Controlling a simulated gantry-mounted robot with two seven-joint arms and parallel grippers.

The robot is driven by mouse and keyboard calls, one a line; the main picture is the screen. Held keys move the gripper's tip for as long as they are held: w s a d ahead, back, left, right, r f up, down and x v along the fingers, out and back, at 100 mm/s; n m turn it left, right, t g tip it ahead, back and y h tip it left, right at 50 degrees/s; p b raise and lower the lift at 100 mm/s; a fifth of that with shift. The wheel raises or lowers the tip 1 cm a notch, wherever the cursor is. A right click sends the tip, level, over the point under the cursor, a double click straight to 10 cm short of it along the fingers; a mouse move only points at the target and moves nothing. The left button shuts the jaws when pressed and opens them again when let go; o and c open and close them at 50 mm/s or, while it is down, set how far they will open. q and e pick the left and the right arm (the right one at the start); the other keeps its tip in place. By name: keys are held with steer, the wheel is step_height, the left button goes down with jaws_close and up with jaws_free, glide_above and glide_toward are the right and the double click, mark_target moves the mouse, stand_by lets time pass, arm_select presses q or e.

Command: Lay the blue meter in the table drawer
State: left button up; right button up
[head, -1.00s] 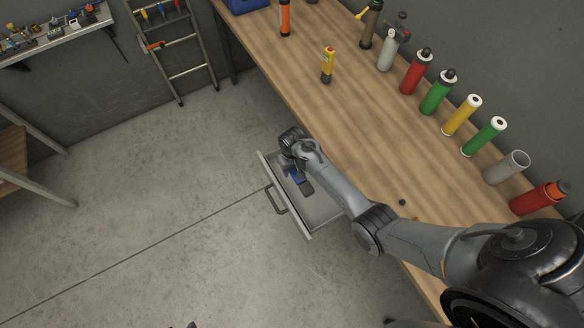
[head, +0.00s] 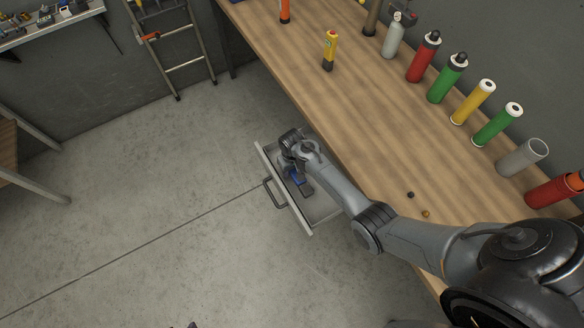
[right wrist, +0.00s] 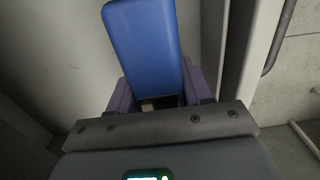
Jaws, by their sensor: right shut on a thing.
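The table drawer (head: 313,232) is pulled out from under the workbench, and its inside is partly hidden by my right arm. My right gripper (head: 298,178) is inside the drawer's outline, pointing down, shut on the blue meter (head: 294,173). Most of the meter is hidden by the wrist in the head view. In the right wrist view the meter (right wrist: 145,45) stands out between the jaws (right wrist: 160,98), close to a pale drawer wall. I cannot tell whether it touches the drawer floor. My left gripper is not in view.
The wooden workbench (head: 345,120) lies beside the drawer. A yellow-and-black device (head: 330,50) stands on it, with several coloured cylinders along the wall. The drawer handle (head: 275,193) faces open concrete floor. A ladder (head: 175,50) leans at the back wall.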

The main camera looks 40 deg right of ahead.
steer(key=shift+f, duration=0.1)
steer(key=o, duration=1.2)
step_height(320, 180, up, 9)
steer(key=shift+r+p, duration=0.1)
steer(key=shift+p, duration=1.15)
steer(key=shift+r, duration=0.85)
